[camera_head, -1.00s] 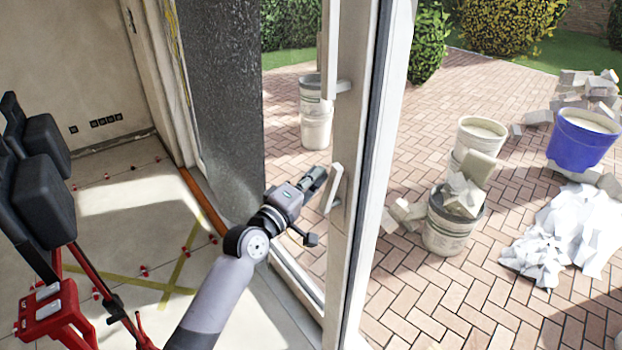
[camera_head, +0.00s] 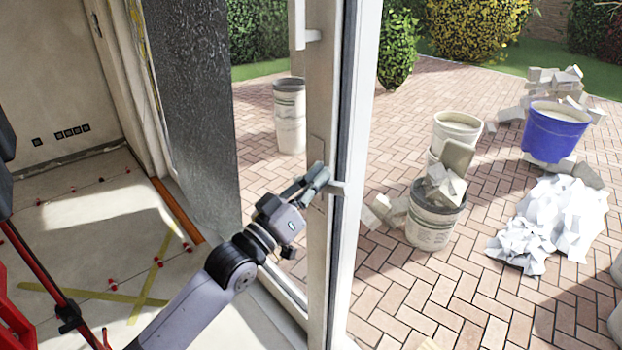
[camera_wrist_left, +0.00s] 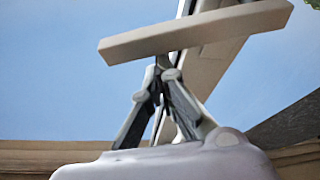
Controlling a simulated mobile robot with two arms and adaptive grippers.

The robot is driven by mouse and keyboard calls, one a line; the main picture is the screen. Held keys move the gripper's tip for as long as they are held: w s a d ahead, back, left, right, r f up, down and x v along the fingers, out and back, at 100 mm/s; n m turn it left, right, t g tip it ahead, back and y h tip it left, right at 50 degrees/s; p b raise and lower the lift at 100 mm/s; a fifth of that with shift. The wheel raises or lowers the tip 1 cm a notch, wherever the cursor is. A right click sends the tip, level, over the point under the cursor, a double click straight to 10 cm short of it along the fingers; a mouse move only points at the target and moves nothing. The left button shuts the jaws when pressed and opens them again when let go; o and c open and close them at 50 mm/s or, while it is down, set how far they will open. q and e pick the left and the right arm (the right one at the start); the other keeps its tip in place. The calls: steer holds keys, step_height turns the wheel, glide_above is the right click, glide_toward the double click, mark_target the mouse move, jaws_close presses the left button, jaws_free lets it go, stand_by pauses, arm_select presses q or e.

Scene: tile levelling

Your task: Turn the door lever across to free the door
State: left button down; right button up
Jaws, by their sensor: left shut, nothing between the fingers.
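The pale door lever (camera_head: 338,187) sits on the white door frame (camera_head: 322,110). In the head view only a short, roughly level piece shows beside my left gripper; the rest is hidden or hard to make out. In the left wrist view the lever (camera_wrist_left: 195,32) is a long pale bar slanting across the top. My left gripper (camera_head: 317,178) is shut and empty, its fingertips at the lever. In the wrist view the fingertips (camera_wrist_left: 168,68) meet just under the bar; I cannot tell whether they touch it. My right gripper is not in view.
A white upright handle (camera_head: 298,25) is higher on the frame. Outside on brick paving stand a rubble bucket (camera_head: 430,228), a blue tub (camera_head: 555,133) and a white rubble heap (camera_head: 555,220). Red tile levelling pieces and yellow tape (camera_head: 95,293) lie on the floor inside.

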mark_target(332, 193)
arm_select(q)
steer(key=shift+s+d+f+b, duration=0.2)
steer(key=shift+s+d+f, duration=0.1)
steer(key=shift+f, duration=0.35)
steer(key=shift+s+d+f+b, duration=0.15)
steer(key=shift+s+f, duration=0.1)
steer(key=shift+f, duration=0.4)
steer(key=shift+s+f, duration=0.15)
steer(key=shift+f, duration=0.35)
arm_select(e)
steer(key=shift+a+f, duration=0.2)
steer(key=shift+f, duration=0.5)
arm_select(q)
steer(key=shift+d+f, duration=0.1)
steer(key=shift+f, duration=0.25)
step_height(332, 193, up, 5)
steer(key=p, duration=0.3)
steer(key=w+a+b+v, duration=0.1)
steer(key=v, duration=0.9)
steer(key=shift+b, duration=0.4)
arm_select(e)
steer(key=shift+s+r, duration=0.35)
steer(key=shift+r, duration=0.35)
arm_select(q)
steer(key=shift+f, duration=0.1)
